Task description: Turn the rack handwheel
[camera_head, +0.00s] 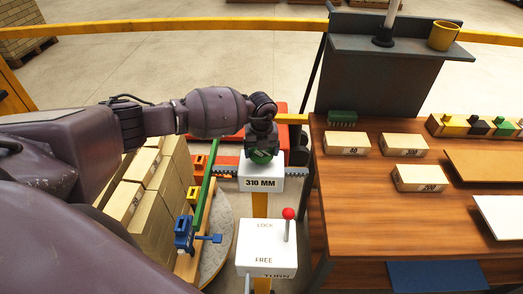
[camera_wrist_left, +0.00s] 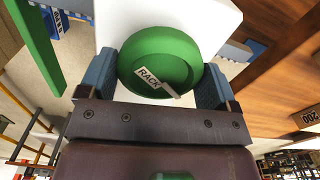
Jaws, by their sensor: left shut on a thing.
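The green rack handwheel (camera_head: 262,156) sits on a white box marked 310 MM (camera_head: 261,183) in the head view, mostly covered by my gripper. In the left wrist view the handwheel (camera_wrist_left: 160,60) is a round green knob with a RACK label. My left gripper (camera_wrist_left: 160,82) has its two blue-grey fingers on either side of the knob and is shut on it. It also shows in the head view (camera_head: 261,150), reaching down from above. My right gripper is not in view.
A white LOCK/FREE box (camera_head: 266,246) with a red-knobbed lever (camera_head: 288,214) stands in front. Stacked bricks (camera_head: 150,205) and a green bar (camera_head: 204,190) are at left. A wooden bench (camera_head: 370,215) with labelled blocks and a yellow mug (camera_head: 443,36) on a shelf is at right.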

